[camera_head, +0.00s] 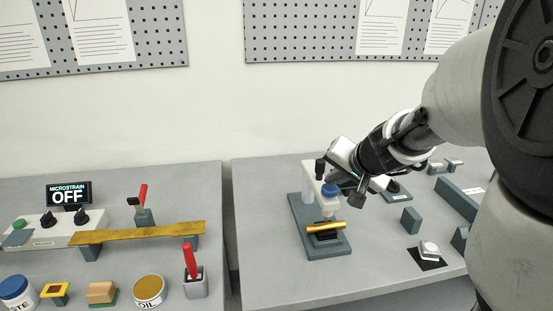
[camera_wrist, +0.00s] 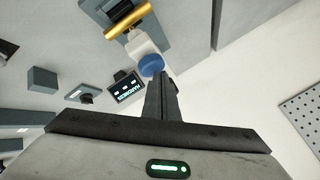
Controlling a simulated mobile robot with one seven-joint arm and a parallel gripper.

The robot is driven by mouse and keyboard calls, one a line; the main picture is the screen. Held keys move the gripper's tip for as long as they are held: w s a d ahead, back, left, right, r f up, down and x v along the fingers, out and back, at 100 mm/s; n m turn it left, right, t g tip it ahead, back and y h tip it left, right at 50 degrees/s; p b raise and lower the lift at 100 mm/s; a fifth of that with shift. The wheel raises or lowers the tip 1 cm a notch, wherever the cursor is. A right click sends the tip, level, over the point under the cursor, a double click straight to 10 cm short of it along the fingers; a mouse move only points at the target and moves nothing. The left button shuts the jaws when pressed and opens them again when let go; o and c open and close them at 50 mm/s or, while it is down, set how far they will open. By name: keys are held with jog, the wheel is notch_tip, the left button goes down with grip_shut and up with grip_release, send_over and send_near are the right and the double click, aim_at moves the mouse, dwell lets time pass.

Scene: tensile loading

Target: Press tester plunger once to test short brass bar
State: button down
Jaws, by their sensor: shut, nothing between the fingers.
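The tester (camera_head: 297,212) stands on the right table, with a dark green base, a white upright and head, and a blue plunger cap (camera_head: 329,189) on top. The short brass bar (camera_head: 326,227) lies across it below the plunger, and it also shows in the wrist view (camera_wrist: 128,20). My gripper (camera_head: 340,178) is shut and empty, right at the blue cap. In the wrist view the shut fingertips (camera_wrist: 161,76) reach the edge of the blue cap (camera_wrist: 151,65). I cannot tell whether they touch it. The gripper partly hides the tester head.
A device with a lit display (camera_wrist: 125,88) stands beside the tester. Green blocks (camera_head: 410,220) and a small metal piece on a black pad (camera_head: 428,250) lie to the right. The left table holds a microstrain display (camera_head: 68,194), a long brass strip (camera_head: 140,232) and red-handled tools.

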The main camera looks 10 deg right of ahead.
jog(key=shift+f+b, duration=0.6)
jog(key=shift+f, duration=0.05)
dwell(0.7)
jog(key=shift+r, duration=0.15)
jog(key=shift+r+p, duration=0.95)
jog(key=shift+r, duration=0.15)
jog(key=shift+r+p, duration=2)
jog(key=shift+r, duration=0.5)
